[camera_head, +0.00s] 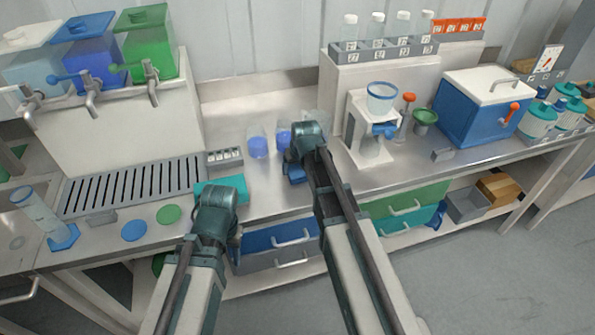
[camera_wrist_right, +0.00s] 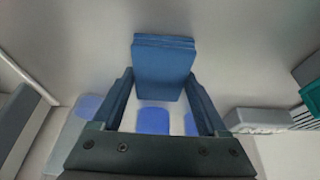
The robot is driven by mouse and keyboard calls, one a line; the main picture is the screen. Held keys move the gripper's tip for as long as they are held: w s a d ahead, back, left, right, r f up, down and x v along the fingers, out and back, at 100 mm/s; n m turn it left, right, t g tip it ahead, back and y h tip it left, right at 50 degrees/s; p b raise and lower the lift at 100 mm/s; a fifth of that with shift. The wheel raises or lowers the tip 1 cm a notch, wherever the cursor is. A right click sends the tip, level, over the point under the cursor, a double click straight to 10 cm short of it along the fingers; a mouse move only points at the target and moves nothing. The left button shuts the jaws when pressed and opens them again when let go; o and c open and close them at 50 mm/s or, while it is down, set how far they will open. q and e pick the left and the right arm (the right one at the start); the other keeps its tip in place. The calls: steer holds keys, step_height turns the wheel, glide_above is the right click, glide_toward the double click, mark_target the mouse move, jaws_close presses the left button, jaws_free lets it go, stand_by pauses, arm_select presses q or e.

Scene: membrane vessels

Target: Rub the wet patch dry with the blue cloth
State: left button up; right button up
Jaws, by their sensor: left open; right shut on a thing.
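The blue cloth (camera_wrist_right: 164,68) is a folded dark blue pad between the fingertips of my right gripper (camera_wrist_right: 161,82) in the right wrist view. In the head view a bit of the cloth (camera_head: 296,176) shows under my right gripper (camera_head: 303,160), over the steel worktop (camera_head: 262,181). I cannot tell whether the cloth touches the worktop. My left gripper (camera_head: 219,203) is at the worktop's front, left of the right one; its fingers are hidden. I cannot make out the wet patch in either view.
Beakers with blue liquid (camera_head: 258,147) stand just behind and left of my right gripper. A teal pad (camera_head: 222,187) lies behind my left gripper. A small grey labelled rack (camera_head: 225,158) is nearby. A white stand (camera_head: 367,140) is to the right. A drain grate (camera_head: 130,187) is at left.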

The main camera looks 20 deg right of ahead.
steer(key=shift+w, duration=1.1)
steer(key=shift+s, duration=0.1)
steer(key=shift+r, duration=0.15)
step_height(320, 180, up, 6)
steer(key=p, duration=0.6)
step_height(320, 180, up, 3)
steer(key=p, duration=0.3)
